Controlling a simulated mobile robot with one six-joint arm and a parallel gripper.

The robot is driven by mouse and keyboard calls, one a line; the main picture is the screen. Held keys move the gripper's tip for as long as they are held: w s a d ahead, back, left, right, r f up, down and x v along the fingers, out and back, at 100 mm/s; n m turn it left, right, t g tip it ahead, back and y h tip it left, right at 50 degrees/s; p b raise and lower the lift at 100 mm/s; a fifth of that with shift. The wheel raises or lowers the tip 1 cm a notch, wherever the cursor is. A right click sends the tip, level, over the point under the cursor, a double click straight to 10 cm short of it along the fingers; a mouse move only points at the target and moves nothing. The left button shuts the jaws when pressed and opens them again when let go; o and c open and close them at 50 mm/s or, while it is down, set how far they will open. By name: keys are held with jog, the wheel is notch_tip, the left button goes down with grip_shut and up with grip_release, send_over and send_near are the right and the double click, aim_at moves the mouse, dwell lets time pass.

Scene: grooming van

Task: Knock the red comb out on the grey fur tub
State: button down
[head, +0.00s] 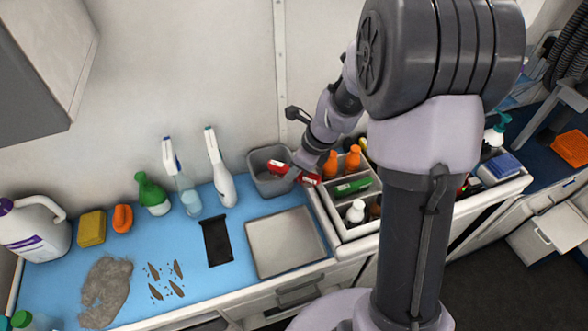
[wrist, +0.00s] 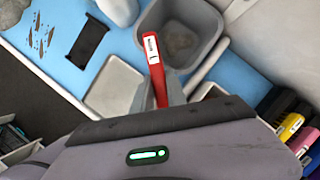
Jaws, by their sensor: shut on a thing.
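My gripper (head: 297,176) is shut on the red comb (head: 279,168). In the wrist view the comb (wrist: 155,68) sticks out past the fingers (wrist: 158,92), with a white label near its far end. The grey fur tub (head: 256,178) stands at the back of the blue counter, against the wall. In the head view the comb's left end is over the tub's right side. In the wrist view the tub (wrist: 206,22) lies just beyond and right of the comb, with a brownish clump (wrist: 182,42) inside. I cannot tell whether the comb touches the rim.
A shallow metal tray (head: 285,243) lies in front of the tub. A divided caddy (head: 348,232) with bottles stands to the right. A white spray bottle (head: 220,170) stands left of the tub. A black strip (head: 216,242) and a fur pile (head: 106,290) lie on the blue counter.

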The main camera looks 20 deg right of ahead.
jog(key=shift+s+f+b, duration=0.1)
jog(key=shift+f+b, duration=0.45)
jog(key=shift+f, duration=0.35)
dwell(0.6)
jog(key=shift+r, duration=0.1)
notch_tip(320, 180, up, 6)
jog(key=p, duration=0.6)
dwell(0.5)
